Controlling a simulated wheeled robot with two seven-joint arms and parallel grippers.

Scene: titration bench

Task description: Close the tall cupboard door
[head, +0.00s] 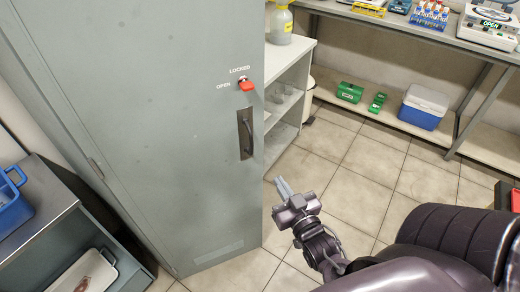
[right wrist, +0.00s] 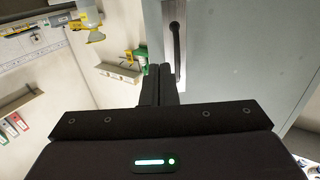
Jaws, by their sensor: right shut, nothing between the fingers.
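The tall cupboard door (head: 180,130) is a grey-green metal panel filling the left half of the head view. A dark upright handle (head: 246,134) sits near its right edge, below a red lock knob (head: 246,85) with the labels LOCKED and OPEN. I cannot tell how far the door stands from its frame. My right gripper (head: 283,188) is shut and empty, just right of the door's free edge and lower than the handle in the picture. In the right wrist view the shut fingers (right wrist: 158,83) point towards the door edge, with the handle (right wrist: 177,48) close beyond. Contact is unclear. My left gripper is out of view.
A white shelf unit (head: 291,72) stands behind the door's right edge. A bench at the back right has a blue cooler (head: 423,107) and green boxes (head: 350,92) on its low shelf. Tiled floor (head: 350,165) is clear. A dark side table (head: 50,215) stands at lower left.

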